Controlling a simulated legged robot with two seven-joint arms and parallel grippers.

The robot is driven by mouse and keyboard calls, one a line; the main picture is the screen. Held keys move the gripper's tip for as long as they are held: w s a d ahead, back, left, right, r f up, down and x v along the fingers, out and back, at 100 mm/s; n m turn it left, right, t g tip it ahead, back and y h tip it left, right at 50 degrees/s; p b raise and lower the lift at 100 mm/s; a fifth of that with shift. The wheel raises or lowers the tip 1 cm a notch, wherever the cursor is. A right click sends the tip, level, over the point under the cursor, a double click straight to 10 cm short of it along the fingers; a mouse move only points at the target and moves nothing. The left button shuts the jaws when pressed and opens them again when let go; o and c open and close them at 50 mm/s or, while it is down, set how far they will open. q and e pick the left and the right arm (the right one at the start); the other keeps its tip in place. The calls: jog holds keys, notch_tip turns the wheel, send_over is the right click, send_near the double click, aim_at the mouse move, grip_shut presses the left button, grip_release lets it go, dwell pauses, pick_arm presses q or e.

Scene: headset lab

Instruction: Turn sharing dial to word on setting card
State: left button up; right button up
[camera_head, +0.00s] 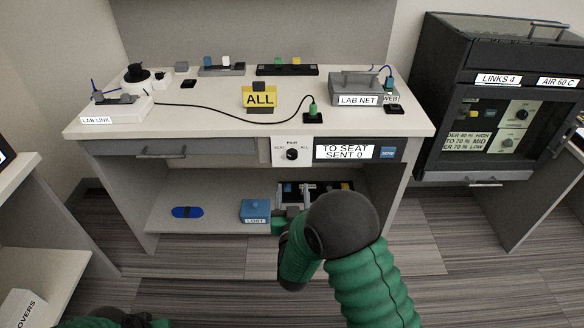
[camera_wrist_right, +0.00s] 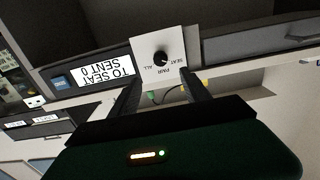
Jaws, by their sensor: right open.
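The sharing dial (camera_head: 292,154) is a black knob on a white plate on the desk front, marked SEAT, PAIR and ALL. It also shows in the right wrist view (camera_wrist_right: 160,58), upside down. The display (camera_head: 346,152) beside it reads TO SEAT, SENT 0. The yellow setting card (camera_head: 259,97) on the desk top reads ALL. My right gripper (camera_head: 298,193) is below the dial, partly hidden by my arm. In the wrist view its fingers (camera_wrist_right: 162,88) are apart, empty and clear of the knob. Only a bit of my left arm shows at the bottom left.
A LAB NET box (camera_head: 357,89), a LAB LINK box (camera_head: 113,108) and a green plug (camera_head: 313,109) with a cable are on the desk. A blue LOST box (camera_head: 255,210) sits on the shelf below. A dark cabinet (camera_head: 500,90) stands at the right.

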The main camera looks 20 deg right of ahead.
aim_at(292, 158)
jog(key=b+x, duration=0.1)
jog(key=x, duration=0.5)
jog(key=b+x, duration=0.2)
jog(key=x, duration=0.5)
jog(key=shift+w+f, duration=0.15)
jog(key=shift+f, duration=0.05)
jog(key=shift+w+d+r, duration=0.1)
jog(key=shift+w, duration=0.15)
grip_shut()
